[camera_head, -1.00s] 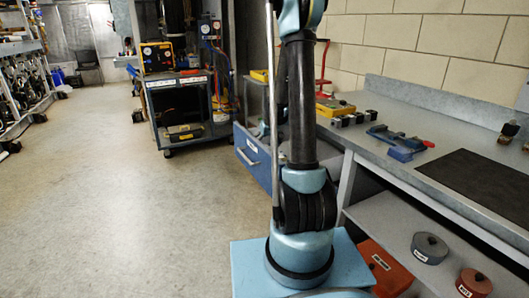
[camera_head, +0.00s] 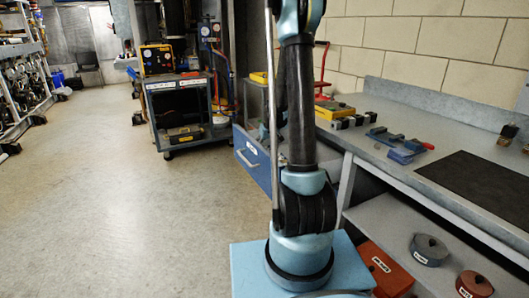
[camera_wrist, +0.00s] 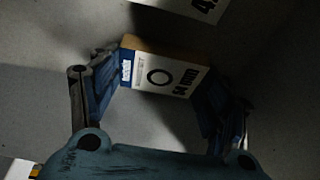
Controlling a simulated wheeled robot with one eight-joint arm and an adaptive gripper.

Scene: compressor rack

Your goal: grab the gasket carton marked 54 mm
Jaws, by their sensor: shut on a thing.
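The gasket carton (camera_wrist: 178,64) shows in the wrist view, with a white face, a blue end band, a black ring picture and the print "54 MM". My gripper (camera_wrist: 160,88) is shut on it, with one finger at each end of the carton. In the head view my arm stands in front of a blue drawer (camera_head: 250,158), and neither the gripper nor the carton can be made out there.
The workbench (camera_head: 385,112) with a blue vise (camera_head: 400,148) is at right. A trolley (camera_head: 182,115) stands behind the drawer. Floor at left is clear.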

